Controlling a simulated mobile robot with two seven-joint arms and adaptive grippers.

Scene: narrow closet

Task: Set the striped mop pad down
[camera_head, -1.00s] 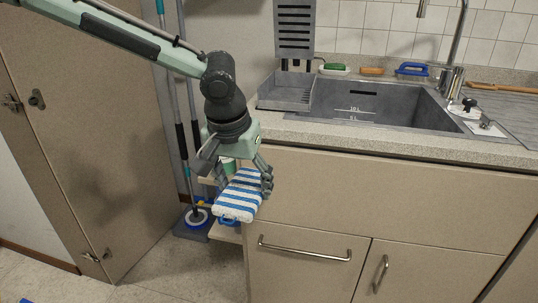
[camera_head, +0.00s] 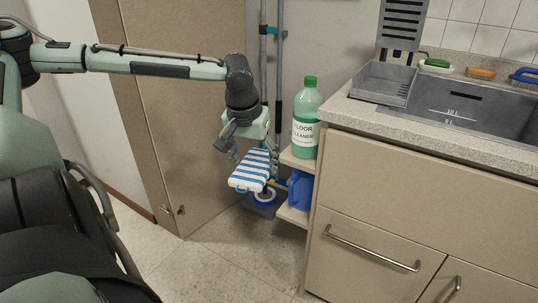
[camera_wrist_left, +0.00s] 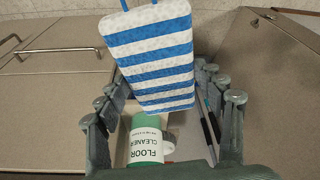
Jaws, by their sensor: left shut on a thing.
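The striped mop pad (camera_head: 252,171) is blue and white. My left gripper (camera_head: 257,158) is shut on it and holds it in the air, left of the cabinet's open side shelves. In the left wrist view the pad (camera_wrist_left: 150,52) extends out from between the fingers (camera_wrist_left: 170,112) and covers part of the background. My right gripper does not show in either view.
A green floor cleaner bottle (camera_head: 305,122) stands on the upper side shelf (camera_head: 297,160), with a blue object (camera_head: 299,190) on the lower one. The sink counter (camera_head: 440,122) is at the right. Floor in front is clear.

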